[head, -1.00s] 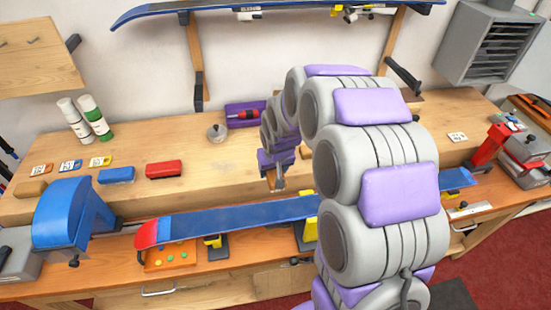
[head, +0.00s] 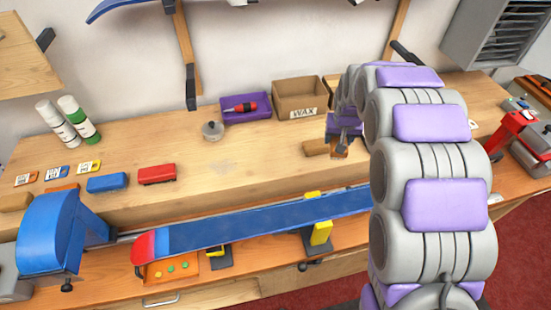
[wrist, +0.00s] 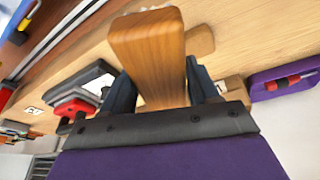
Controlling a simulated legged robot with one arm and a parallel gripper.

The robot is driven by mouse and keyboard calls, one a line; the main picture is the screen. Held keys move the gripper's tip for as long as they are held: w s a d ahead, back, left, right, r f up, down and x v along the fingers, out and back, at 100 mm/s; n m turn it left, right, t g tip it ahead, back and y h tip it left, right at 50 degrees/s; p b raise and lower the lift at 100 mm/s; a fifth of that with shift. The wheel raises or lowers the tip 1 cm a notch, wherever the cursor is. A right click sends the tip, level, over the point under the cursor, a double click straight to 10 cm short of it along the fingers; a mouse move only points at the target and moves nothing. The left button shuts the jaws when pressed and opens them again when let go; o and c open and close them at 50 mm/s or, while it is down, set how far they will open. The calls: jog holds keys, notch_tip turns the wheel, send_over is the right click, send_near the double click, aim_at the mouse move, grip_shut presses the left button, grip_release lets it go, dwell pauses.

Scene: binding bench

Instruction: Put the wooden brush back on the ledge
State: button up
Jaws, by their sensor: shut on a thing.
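The wooden brush (wrist: 148,50) is between the fingers of my gripper (wrist: 152,90) in the wrist view. Its brown wood-grain body points away from the wrist; I cannot see any bristles. In the head view my gripper (head: 340,148) is over the right half of the raised wooden ledge (head: 240,170), behind the blue ski. Only a small brown bit of the brush shows under it there. I cannot tell whether the brush touches the ledge.
A tan block (head: 316,147) lies on the ledge just left of my gripper. Behind are the WAX box (head: 300,98) and a purple tray (head: 247,108) with a red-handled tool. A lidded pot (head: 212,130) stands left. The blue ski (head: 260,222) lies in front. Ledge middle is clear.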

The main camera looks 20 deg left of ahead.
jog(key=s+a+n+y, duration=0.15)
jog(key=a+n, duration=0.25)
jog(key=a, duration=1.6)
jog(key=shift+h, duration=0.25)
jog(key=f, duration=0.2)
jog(key=f+b, duration=0.1)
jog(key=f, duration=0.1)
jog(key=a+f, duration=0.1)
jog(key=f, duration=0.1)
jog(key=shift+s+b, duration=0.35)
jog(key=shift+s, duration=0.05)
jog(key=shift+d+f, duration=0.15)
jog(key=shift+f, duration=0.55)
notch_tip(320, 180, down, 4)
jog(key=shift+r+b, duration=0.2)
jog(key=shift+b, duration=0.3)
jog(key=shift+f, duration=0.1)
jog(key=o, duration=1)
